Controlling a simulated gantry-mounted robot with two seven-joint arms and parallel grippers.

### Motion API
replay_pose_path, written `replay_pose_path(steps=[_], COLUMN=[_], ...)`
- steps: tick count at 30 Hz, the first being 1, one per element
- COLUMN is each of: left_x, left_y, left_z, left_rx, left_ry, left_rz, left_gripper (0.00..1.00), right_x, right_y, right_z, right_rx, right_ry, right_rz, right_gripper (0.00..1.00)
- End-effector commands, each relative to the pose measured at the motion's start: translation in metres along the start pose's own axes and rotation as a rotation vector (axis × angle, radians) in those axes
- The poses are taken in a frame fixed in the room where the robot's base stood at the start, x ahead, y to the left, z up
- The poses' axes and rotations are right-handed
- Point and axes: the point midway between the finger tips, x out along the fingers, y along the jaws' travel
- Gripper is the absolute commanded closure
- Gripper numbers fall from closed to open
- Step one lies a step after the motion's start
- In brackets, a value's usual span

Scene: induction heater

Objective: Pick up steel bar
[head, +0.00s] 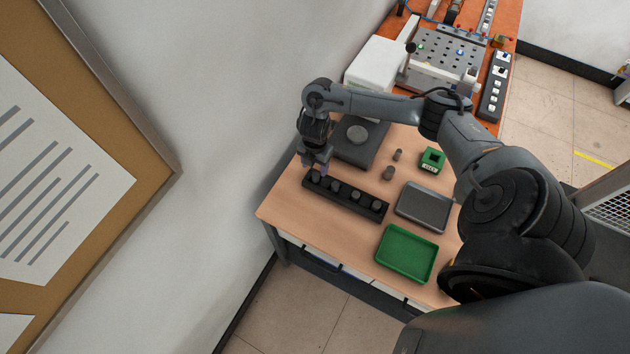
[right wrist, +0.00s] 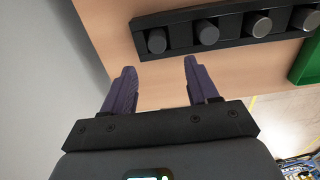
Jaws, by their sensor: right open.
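A black rack (head: 345,197) holds several short grey steel bars standing in a row. The end bar (head: 316,176) is nearest my right gripper (head: 317,164). In the right wrist view that bar (right wrist: 157,40) stands just beyond the purple fingertips, roughly in line with the gap between them. The gripper (right wrist: 160,66) is open there, with nothing between its fingers. In the head view it is at the left end of the rack. My left gripper is not in view.
A green tray (head: 407,253) and a grey tray (head: 424,207) lie right of the rack. A dark plate device (head: 358,150) sits behind the rack. A wall borders the left.

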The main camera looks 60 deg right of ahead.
Motion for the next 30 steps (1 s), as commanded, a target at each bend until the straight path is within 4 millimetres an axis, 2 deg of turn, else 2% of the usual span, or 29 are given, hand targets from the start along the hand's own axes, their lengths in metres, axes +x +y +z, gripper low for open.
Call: replay_pose_path(steps=[3, 11, 21, 30], left_x=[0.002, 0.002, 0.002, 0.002], left_y=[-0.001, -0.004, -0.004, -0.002], left_z=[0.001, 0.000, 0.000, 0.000], left_rx=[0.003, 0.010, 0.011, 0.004], left_ry=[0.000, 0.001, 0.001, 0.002], left_rz=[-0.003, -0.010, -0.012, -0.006], left_gripper=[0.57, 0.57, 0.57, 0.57], right_x=[0.013, 0.026, 0.066, 0.071], right_y=[0.000, 0.000, 0.001, 0.002], right_z=[0.000, 0.003, 0.009, 0.009], right_rx=[0.002, 0.002, 0.001, 0.000], right_ry=[0.001, 0.000, 0.001, -0.001], right_rz=[0.000, 0.000, 0.000, 0.002], right_gripper=[0.41, 0.41, 0.41, 0.41])
